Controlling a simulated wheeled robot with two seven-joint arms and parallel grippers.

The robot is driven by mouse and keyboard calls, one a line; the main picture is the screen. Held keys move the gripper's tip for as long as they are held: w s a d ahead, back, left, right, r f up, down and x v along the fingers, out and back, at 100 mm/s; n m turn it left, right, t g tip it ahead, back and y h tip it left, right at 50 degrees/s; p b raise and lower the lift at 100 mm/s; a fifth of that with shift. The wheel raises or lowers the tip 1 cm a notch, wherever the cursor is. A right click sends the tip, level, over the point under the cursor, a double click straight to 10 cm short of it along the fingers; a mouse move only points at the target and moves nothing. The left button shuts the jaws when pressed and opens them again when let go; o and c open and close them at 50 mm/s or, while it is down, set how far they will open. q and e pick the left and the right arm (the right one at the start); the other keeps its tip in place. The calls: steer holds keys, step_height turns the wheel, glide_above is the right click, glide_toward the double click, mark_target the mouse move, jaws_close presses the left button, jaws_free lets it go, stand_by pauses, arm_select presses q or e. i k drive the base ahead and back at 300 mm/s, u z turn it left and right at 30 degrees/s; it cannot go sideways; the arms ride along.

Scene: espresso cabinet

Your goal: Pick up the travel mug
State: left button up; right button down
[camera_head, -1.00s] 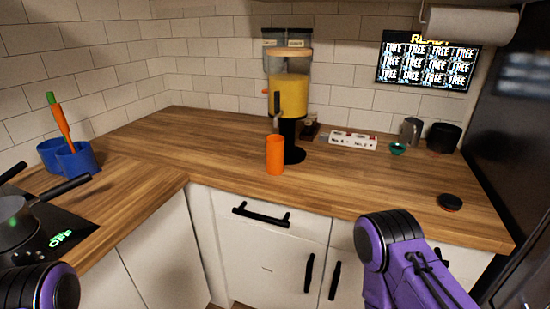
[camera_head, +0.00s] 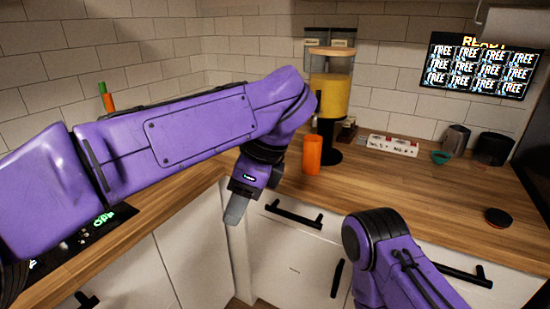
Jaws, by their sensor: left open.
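An orange upright cup (camera_head: 313,157), which looks like the travel mug, stands on the wooden counter in front of a juice dispenser. My left arm reaches across the head view from the left. My left gripper (camera_head: 238,208) hangs from it, pointing down, to the left of and nearer than the cup, apart from it. Its grey finger part shows and it is open, holding nothing I can see. My right arm shows at the bottom right, but its gripper is out of the picture.
The dispenser (camera_head: 331,95) stands just behind the cup. A power strip (camera_head: 389,146), a teal bowl (camera_head: 440,157), a metal pitcher (camera_head: 455,139), a black container (camera_head: 493,149) and a dark disc (camera_head: 498,217) are on the right. The counter (camera_head: 400,190) right of the cup is clear.

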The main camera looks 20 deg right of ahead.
mark_target(312, 154)
steer(key=u, duration=0.65)
steer(key=i, duration=1.15)
steer(key=z, duration=2.1)
steer(key=i, duration=0.55)
steer(key=z, duration=0.05)
